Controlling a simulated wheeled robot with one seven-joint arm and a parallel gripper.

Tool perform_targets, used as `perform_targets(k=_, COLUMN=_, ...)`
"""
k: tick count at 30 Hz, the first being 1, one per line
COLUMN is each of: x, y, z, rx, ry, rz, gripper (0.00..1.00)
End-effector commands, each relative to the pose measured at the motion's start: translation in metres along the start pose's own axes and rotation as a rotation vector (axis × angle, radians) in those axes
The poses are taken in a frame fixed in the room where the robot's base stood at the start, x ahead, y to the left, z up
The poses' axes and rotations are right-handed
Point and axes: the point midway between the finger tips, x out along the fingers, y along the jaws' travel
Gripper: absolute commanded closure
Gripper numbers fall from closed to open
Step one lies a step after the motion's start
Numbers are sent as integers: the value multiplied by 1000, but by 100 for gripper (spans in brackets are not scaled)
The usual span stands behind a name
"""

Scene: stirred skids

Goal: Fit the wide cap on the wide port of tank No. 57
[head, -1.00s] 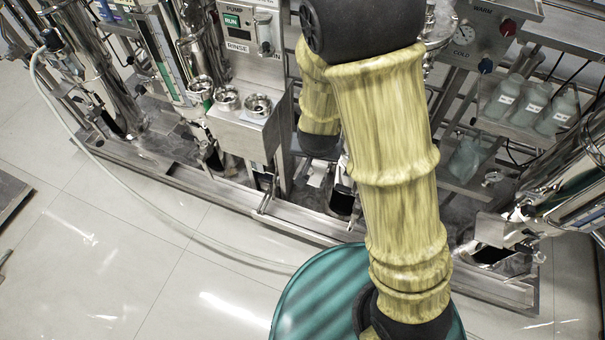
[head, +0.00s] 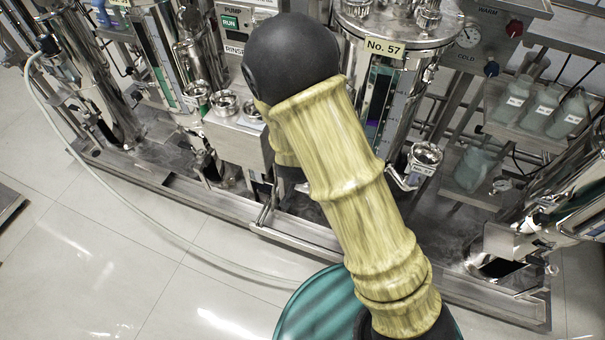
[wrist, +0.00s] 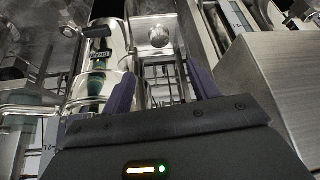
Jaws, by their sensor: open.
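Tank No. 57 (head: 408,75) is a shiny steel tank with a yellow label, right of my arm in the head view. Metal fittings (head: 428,14) stand on its lid, cut by the top edge. I cannot tell which is the wide port. A round metal piece (head: 426,153) sits low at its front, above a small tag. Several round metal pieces (head: 225,103) sit on a steel ledge; I cannot tell which is the wide cap.
A pump panel (head: 235,25) stands left of my arm. A rack with bottles (head: 547,103) and a warm/cold panel (head: 478,40) are at the right. A pale hose (head: 110,205) crosses the floor. Floor at left is mostly clear.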

Motion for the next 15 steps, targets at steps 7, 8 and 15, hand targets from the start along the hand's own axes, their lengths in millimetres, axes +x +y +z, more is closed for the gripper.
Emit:
perform_targets(k=7, x=45, y=0, z=2, rx=2, ry=0, rz=1, gripper=40)
perform_targets(k=8, x=49, y=0, z=2, rx=2, ry=0, rz=1, gripper=40)
perform_targets(k=15, x=88, y=0, z=2, rx=2, ry=0, rz=0, gripper=40)
